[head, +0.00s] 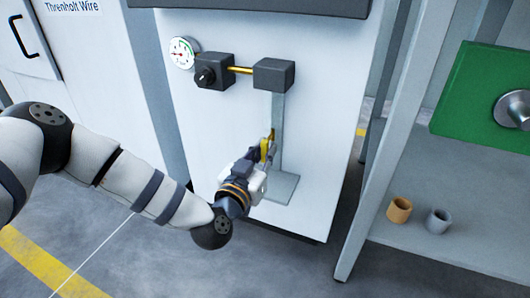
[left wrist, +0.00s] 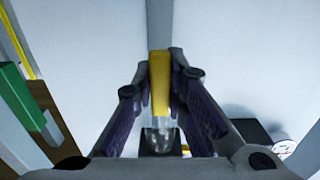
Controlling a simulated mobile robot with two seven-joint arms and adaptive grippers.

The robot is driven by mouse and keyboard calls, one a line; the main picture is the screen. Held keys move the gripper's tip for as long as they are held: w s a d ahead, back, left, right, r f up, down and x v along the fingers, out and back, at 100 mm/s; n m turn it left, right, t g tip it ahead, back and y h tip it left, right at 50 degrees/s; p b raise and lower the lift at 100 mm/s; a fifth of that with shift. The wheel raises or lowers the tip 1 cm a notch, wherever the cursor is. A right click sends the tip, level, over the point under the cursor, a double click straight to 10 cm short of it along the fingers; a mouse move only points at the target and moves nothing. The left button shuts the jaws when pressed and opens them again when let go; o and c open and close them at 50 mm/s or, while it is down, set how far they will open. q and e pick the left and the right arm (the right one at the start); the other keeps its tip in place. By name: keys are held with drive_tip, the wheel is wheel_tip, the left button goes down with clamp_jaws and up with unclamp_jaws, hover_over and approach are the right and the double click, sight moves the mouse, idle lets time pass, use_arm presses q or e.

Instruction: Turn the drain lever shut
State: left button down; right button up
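The drain lever has a yellow handle (head: 264,150), low on the front of the white cabinet beside a vertical grey pipe. My left gripper (head: 261,163) is at this handle, with its fingers around it. In the left wrist view, the yellow handle (left wrist: 159,85) stands between the two fingertips (left wrist: 160,72), which close in on both its sides. A clear and dark fitting below the handle shows between the fingers. The lever's pivot is largely hidden by my gripper. My right gripper is not in view.
Above are a round gauge (head: 182,52), a black box with a knob (head: 213,71) and another dark box (head: 274,75). A grey plate (head: 277,188) juts out below. At right, a shelf (head: 455,180) holds an orange cup (head: 399,209) and a grey cup (head: 438,221).

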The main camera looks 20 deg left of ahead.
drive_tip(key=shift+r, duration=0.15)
use_arm(q)
drive_tip(key=shift+d+r+n+p, duration=0.25)
drive_tip(key=shift+n+p, duration=0.65)
drive_tip(key=shift+p, duration=0.25)
drive_tip(key=shift+n+p, duration=0.3)
drive_tip(key=shift+p, duration=0.05)
drive_tip(key=n+p, duration=0.1)
drive_tip(key=n, duration=0.4)
drive_tip(key=d+r+n, duration=0.1)
drive_tip(key=n, duration=0.4)
drive_tip(key=d+n+p, duration=0.1)
drive_tip(key=n, duration=0.4)
drive_tip(key=shift+s+r+p, duration=0.1)
drive_tip(key=shift+r+p, duration=0.2)
drive_tip(key=shift+r, duration=0.05)
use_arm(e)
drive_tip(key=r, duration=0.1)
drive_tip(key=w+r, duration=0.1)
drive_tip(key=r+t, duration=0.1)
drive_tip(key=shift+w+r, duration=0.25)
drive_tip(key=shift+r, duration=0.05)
use_arm(q)
drive_tip(key=shift+n, duration=0.4)
